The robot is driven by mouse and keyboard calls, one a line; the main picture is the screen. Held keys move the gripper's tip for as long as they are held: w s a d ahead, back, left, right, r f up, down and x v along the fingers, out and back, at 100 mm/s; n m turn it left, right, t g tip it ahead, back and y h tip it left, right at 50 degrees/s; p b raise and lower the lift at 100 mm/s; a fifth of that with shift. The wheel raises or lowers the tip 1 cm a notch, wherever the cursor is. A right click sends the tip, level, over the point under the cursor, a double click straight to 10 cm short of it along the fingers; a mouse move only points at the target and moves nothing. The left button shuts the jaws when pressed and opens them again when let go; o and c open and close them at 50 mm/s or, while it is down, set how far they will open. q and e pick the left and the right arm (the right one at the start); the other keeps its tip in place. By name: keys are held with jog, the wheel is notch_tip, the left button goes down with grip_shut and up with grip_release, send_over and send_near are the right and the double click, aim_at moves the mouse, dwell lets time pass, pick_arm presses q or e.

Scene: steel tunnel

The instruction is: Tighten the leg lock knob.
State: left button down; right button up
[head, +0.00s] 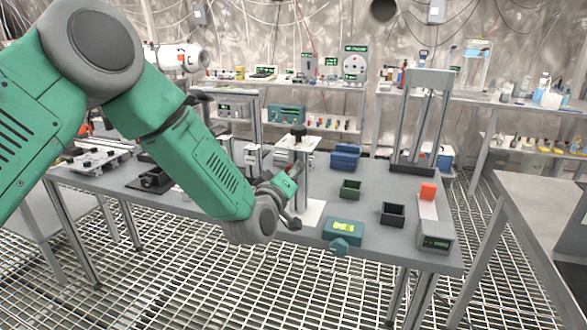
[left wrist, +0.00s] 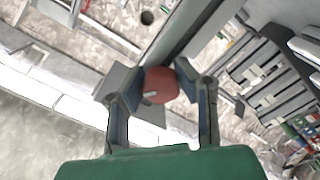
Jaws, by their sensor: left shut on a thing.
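A round, dull red knob (left wrist: 160,85) with a pale mark on its face sits between the two fingers of my left gripper (left wrist: 163,97) in the left wrist view. The fingers are closed on its sides. A grey bar runs behind the knob. In the head view my left gripper (head: 290,197) is beside the upright grey post of a small stand (head: 303,180) with a pale top plate and a black knob on top. The red knob is mostly hidden there by the gripper. My right gripper is not in view.
The grey table also holds a green bin (head: 350,189), a black bin (head: 393,214), a blue bin (head: 345,157), a teal box with a lit display (head: 343,230) and a tall grey frame (head: 425,120). A second table (head: 540,205) stands at the right. Grated floor lies in front.

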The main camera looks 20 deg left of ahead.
pick_arm(q)
jog(key=m, duration=0.3)
jog(key=m+p, duration=0.1)
jog(key=shift+s+f+m, duration=0.1)
jog(key=shift+f+m, duration=0.2)
jog(key=shift+m, duration=0.1)
jog(key=shift+f+m+p, duration=0.1)
jog(key=shift+m+p, duration=0.25)
jog(key=shift+m, duration=1.85)
jog(key=c, duration=1.2)
grip_release()
jog(key=shift+o, duration=0.2)
jog(key=shift+a, duration=0.1)
jog(key=s, duration=1.1)
jog(key=shift+s+a, duration=0.35)
jog(key=shift+a, duration=0.1)
